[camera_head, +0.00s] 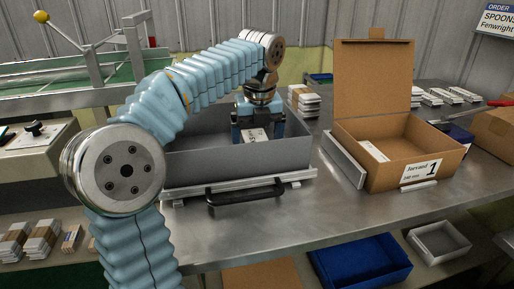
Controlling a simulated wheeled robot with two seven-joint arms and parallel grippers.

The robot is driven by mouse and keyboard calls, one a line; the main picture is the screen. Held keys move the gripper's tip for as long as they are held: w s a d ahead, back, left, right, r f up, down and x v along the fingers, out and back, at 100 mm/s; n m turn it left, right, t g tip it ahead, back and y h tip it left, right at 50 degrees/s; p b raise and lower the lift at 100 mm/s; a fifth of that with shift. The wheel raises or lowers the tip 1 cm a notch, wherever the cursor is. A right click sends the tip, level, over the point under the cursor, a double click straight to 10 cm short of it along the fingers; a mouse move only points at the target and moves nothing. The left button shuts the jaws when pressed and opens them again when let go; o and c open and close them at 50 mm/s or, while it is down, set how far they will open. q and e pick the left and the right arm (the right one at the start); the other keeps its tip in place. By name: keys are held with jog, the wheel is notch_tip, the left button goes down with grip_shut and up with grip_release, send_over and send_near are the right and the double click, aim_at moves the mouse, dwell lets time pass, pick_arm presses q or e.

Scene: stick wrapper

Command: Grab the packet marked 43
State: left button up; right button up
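A pale packet (255,135) with dark print lies in the grey open-topped bin (190,167) at the middle of the bench. The print is too small to read surely as 43. My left gripper (257,133) points down into the bin. Its two blue-and-dark fingers stand well apart, one on each side of the packet. I cannot tell whether they press on it, and the bin's front wall hides their lower ends. My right gripper is not in view.
An open cardboard box (388,178) marked 1 stands to the right, flap raised, with a pale packet inside. A stack of packets (304,100) stands behind the bin. The bin's front has a black handle (245,192). Steel bench is clear in front of the box.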

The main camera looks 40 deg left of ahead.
pick_arm(q)
jog(key=c, duration=1.1)
